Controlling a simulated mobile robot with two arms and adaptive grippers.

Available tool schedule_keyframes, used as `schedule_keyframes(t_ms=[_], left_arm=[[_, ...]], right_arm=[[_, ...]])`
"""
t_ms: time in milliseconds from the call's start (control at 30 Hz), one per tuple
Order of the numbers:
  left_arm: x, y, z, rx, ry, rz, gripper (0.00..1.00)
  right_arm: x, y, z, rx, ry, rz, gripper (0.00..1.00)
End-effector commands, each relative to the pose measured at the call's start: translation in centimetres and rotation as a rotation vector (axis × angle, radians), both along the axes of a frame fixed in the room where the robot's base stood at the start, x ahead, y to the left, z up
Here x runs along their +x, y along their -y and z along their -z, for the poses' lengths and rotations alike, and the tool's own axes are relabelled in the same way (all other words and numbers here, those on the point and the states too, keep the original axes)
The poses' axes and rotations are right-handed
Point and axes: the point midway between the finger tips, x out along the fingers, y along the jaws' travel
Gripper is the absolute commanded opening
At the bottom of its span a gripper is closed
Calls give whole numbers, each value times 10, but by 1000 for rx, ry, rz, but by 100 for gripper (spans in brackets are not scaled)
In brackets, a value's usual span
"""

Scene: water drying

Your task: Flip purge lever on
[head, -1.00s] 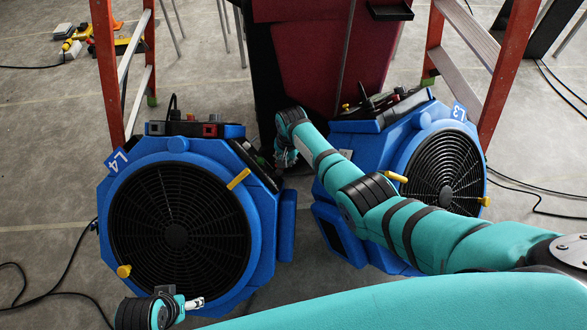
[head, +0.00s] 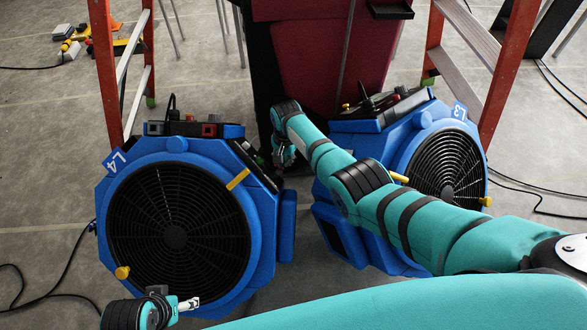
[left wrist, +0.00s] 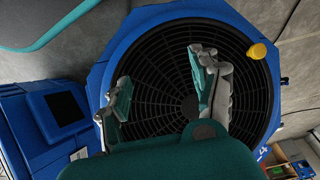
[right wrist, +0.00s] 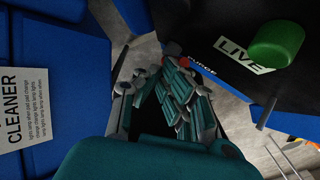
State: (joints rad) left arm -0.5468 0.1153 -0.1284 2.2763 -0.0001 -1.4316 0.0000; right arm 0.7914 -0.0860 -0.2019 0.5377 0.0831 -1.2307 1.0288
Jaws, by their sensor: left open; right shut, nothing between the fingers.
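In the right wrist view, a dark panel carries a PURGE label (right wrist: 202,66) and a LIVE label (right wrist: 243,57) beside a green knob (right wrist: 276,44). A small red-tipped part (right wrist: 172,48), which looks like the purge lever, stands at the panel's edge near the PURGE label. My right gripper (right wrist: 170,72) is shut and empty, its fingertips close to that part; contact cannot be told. In the head view my right gripper (head: 284,155) is beside the L4 unit's side panel (head: 257,163). My left gripper (head: 190,303) is open in front of the L4 grille, which fills the left wrist view (left wrist: 180,95).
The blue L4 unit (head: 265,235) and the blue L3 unit (head: 385,150) stand close together, with a narrow gap between them. Orange ladders (head: 105,75) and a dark red machine (head: 330,60) stand behind. Black cables (head: 68,265) lie on the floor.

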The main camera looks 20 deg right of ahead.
Motion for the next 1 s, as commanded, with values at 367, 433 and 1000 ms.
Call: schedule_keyframes(t_ms=[367,433,1000], left_arm=[[-2,0,-8,0,4,0,64],[-2,0,-11,0,8,0,64],[-6,-1,-20,0,8,-1,64]], right_arm=[[1,0,0,-6,-20,12,0],[1,0,0,-8,-24,14,0],[2,-1,-1,-16,-50,28,0]])
